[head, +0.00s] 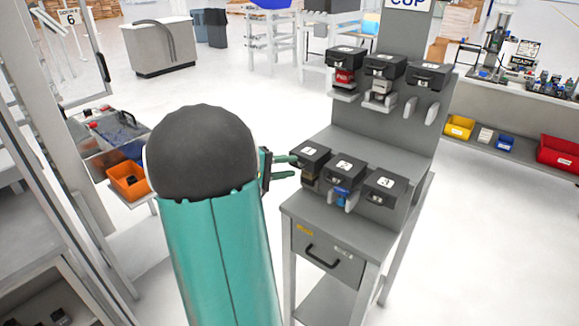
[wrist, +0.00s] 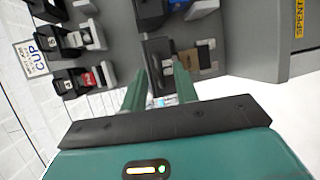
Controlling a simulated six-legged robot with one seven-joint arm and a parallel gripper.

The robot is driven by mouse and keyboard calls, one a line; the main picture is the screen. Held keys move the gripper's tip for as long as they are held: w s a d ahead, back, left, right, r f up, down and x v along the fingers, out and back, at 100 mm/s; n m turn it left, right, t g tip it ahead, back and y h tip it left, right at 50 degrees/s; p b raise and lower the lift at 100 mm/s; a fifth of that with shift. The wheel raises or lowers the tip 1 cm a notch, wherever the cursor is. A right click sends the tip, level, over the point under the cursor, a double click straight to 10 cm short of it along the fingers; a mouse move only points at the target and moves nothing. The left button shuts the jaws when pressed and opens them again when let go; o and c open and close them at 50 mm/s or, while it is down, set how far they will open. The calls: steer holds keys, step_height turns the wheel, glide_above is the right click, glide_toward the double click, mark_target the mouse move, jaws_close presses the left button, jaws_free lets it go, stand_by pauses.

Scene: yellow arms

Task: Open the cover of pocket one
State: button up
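Pocket one's black cover (head: 310,149), with a white "1" label, lies shut on the near left of the lower row of the grey stand (head: 385,130). My gripper (head: 294,166) is beside its left side, with two green fingers apart. In the wrist view, which is turned sideways, the fingers (wrist: 160,77) are open and a black cover (wrist: 158,50) shows between and beyond their tips. A brown block (wrist: 200,54) shows beside that cover. I cannot tell whether a finger touches the cover.
Pockets two (head: 344,166) and three (head: 384,186) are close on the right, with black covers. A blue piece (head: 341,194) shows under pocket two. Another row of covered pockets (head: 385,65) is above. A drawer (head: 325,254) is below.

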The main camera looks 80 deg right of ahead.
steer(key=shift+s+d+f, duration=0.15)
steer(key=shift+s+d, duration=0.25)
steer(key=shift+c, duration=0.2)
jaws_close()
